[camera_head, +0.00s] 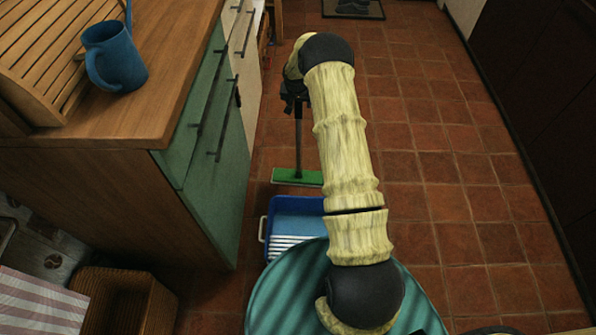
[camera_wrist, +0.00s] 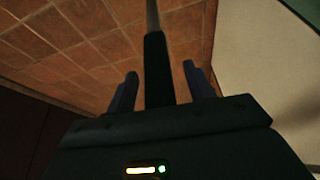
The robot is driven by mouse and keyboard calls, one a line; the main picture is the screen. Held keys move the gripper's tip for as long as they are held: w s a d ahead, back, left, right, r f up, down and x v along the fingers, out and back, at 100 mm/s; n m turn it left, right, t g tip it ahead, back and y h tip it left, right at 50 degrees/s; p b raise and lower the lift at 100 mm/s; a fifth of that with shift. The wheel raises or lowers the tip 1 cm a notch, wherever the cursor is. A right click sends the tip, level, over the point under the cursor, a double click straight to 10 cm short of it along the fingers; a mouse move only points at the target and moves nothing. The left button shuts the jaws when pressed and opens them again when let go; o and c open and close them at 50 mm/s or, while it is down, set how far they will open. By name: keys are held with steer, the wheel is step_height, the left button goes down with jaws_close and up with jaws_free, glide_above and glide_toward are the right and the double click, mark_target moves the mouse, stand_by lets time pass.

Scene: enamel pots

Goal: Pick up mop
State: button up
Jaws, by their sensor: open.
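The mop has a flat green head (camera_head: 297,177) on the tiled floor and a thin upright handle (camera_head: 299,140) in the head view. Its upper end is hidden behind my gripper and arm. In the wrist view the mop's dark grip (camera_wrist: 157,70) stands between the two fingers of my gripper (camera_wrist: 157,83). The fingers are open, with a visible gap on each side of the handle. In the head view my gripper (camera_head: 294,92) is at the handle's upper part, beside the cabinet fronts.
A blue bucket (camera_head: 272,208) with a white ribbed part stands just in front of the mop head. Green cabinet doors (camera_head: 221,130) with dark handles are close on the left. A blue mug (camera_head: 116,57) stands on the wooden counter. The floor (camera_head: 440,150) to the right is clear.

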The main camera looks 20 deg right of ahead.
jaws_close()
steer(key=shift+r, duration=0.1)
stand_by(0.3)
step_height(320, 180, up, 10)
steer(key=p, duration=0.3)
stand_by(0.6)
